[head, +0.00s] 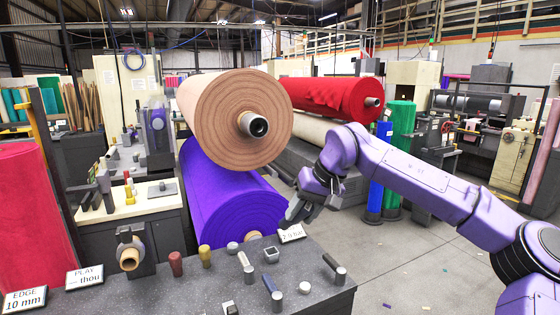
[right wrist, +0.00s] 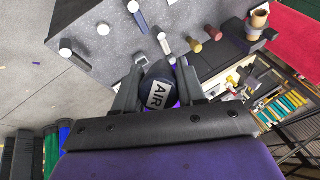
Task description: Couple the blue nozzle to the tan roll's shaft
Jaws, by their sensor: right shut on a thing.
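The tan roll (head: 228,118) lies across the purple roll in the head view. In the right wrist view my right gripper (right wrist: 158,90) is shut on a dark blue nozzle (right wrist: 157,95) marked AIR. In the head view the nozzle cannot be made out behind the dark fingers. My left gripper is not in view.
The purple roll (head: 230,205) sits below the tan one. The grey bench (head: 190,290) in front carries several small handled tools and a bar display card (head: 292,233). A red roll (head: 335,97) lies behind. Green and blue rolls stand behind my right arm.

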